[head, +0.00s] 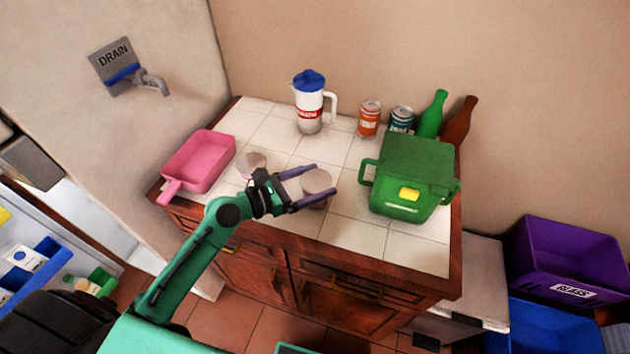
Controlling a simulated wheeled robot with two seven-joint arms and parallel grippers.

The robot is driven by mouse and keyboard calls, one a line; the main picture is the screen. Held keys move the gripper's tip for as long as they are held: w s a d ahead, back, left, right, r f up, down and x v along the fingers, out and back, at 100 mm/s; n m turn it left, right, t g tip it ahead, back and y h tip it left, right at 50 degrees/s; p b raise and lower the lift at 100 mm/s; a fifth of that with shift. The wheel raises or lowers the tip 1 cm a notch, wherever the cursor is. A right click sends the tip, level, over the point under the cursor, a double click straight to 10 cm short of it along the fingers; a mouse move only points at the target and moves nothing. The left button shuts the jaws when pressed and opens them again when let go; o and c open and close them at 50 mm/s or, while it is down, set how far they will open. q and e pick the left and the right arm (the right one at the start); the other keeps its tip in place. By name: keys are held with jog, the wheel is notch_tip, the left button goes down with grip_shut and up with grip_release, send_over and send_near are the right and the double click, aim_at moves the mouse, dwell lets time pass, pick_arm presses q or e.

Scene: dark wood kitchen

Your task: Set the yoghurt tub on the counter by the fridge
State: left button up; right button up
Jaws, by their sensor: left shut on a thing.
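My left gripper (312,184) reaches over the tiled counter (350,235) and is shut on a small round tub (317,181) with a pale greyish-pink lid, which I take to be the yoghurt tub. The fingers lie on either side of it. It is over the front middle of the counter; I cannot tell whether its base touches the tiles. A second tub (251,163) with a similar lid stands on the counter to the left, partly hidden by the gripper. No label shows on either. My right gripper is out of view. I cannot clearly identify the fridge.
A pink dustpan-like tray (200,160) lies at left. A white jug (309,105), an orange can (369,117), a teal can (401,119), a green bottle (432,115) and a brown bottle (459,120) stand behind. A green lidded bin (408,180) fills the right. The front-right tiles are bare.

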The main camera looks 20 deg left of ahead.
pick_arm(q)
jog(key=shift+f, duration=0.1)
jog(key=o, duration=1.2)
jog(key=shift+r, duration=0.2)
jog(key=shift+s+a+f, duration=0.1)
jog(key=shift+s+a, duration=0.15)
jog(key=shift+a, duration=0.05)
jog(key=b+v, duration=0.3)
jog(key=v, duration=0.8)
jog(key=shift+s, duration=0.15)
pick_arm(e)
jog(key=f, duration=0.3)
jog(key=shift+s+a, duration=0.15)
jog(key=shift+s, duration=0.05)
